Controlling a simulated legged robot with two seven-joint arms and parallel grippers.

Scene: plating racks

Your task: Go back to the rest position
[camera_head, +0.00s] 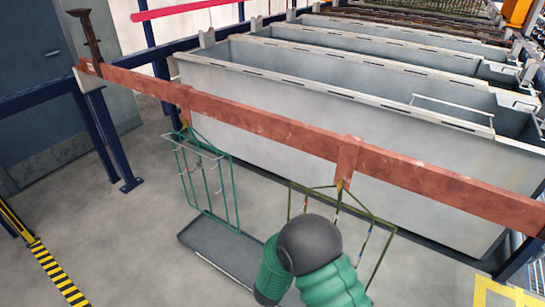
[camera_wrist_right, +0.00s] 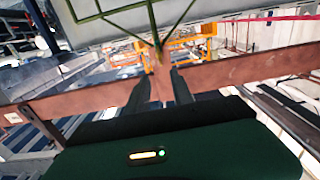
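My right gripper (camera_wrist_right: 159,92) shows in the right wrist view with its two dark fingers apart. A copper hanger tab (camera_wrist_right: 157,72) on the copper bar (camera_wrist_right: 228,70) appears between the fingers; I cannot tell whether they touch it. In the head view, a green and black arm of mine covers the lower middle, in front of the right wire rack (camera_head: 380,262); no gripper fingers show there. This rack hangs from a tab (camera_head: 347,160) on the long copper bar (camera_head: 265,122). A green wire rack (camera_head: 233,190) hangs further left. My left gripper is in neither view.
Several long grey tanks (camera_head: 330,125) stand behind the bar. A dark grey tray (camera_head: 222,248) lies on the floor below the racks. A blue post (camera_head: 112,150) stands at left, with open floor (camera_head: 110,240) in front.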

